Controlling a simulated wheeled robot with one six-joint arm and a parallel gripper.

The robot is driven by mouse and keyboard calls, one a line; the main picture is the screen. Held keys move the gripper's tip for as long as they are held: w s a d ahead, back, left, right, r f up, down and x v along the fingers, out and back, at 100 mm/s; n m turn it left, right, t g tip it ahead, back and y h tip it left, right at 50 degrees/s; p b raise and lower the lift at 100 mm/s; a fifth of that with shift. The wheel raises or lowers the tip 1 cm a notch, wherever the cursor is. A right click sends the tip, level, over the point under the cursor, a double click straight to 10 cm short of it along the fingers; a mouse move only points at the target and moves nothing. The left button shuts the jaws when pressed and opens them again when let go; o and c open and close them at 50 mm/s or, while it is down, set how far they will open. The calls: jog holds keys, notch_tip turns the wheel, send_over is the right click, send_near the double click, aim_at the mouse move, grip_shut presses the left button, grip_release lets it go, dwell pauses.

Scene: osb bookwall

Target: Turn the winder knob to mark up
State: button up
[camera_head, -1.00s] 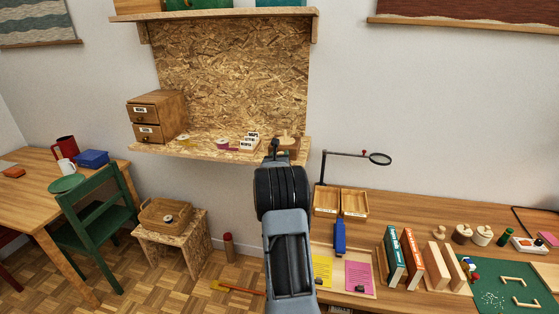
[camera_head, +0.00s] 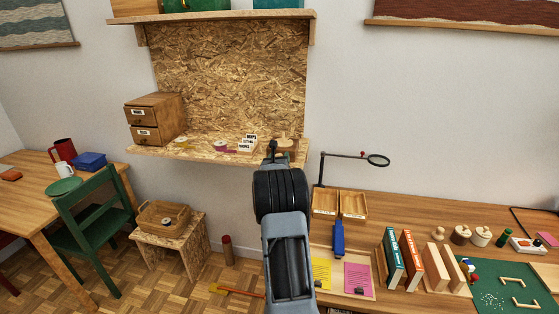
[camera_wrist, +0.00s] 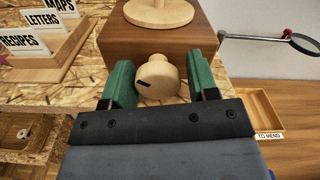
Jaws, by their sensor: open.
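The winder knob (camera_wrist: 158,79) is a pale round wooden knob on the front of a brown wooden box (camera_wrist: 120,44) in the wrist view. A dark mark shows on the left part of its face, pointing left rather than up. My gripper (camera_wrist: 160,82) is open, with one green finger on each side of the knob. Whether the fingers touch it I cannot tell. A round pale wooden base stands on top of the box. In the head view the box (camera_head: 290,144) is on the wall shelf, and my arm hides the knob.
A file rack (camera_wrist: 45,32) labelled MAPS, LETTERS and RECIPES stands left of the box on the OSB shelf (camera_head: 190,151). A magnifier on an arm (camera_head: 377,160) reaches out at right. Wooden trays (camera_head: 325,203) lie on the desk below. A small drawer cabinet (camera_head: 155,118) sits at the shelf's left end.

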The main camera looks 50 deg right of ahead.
jog(key=b+v, duration=0.3)
jog(key=v, duration=1)
jog(key=shift+s+a, duration=0.2)
jog(key=shift+a, duration=0.15)
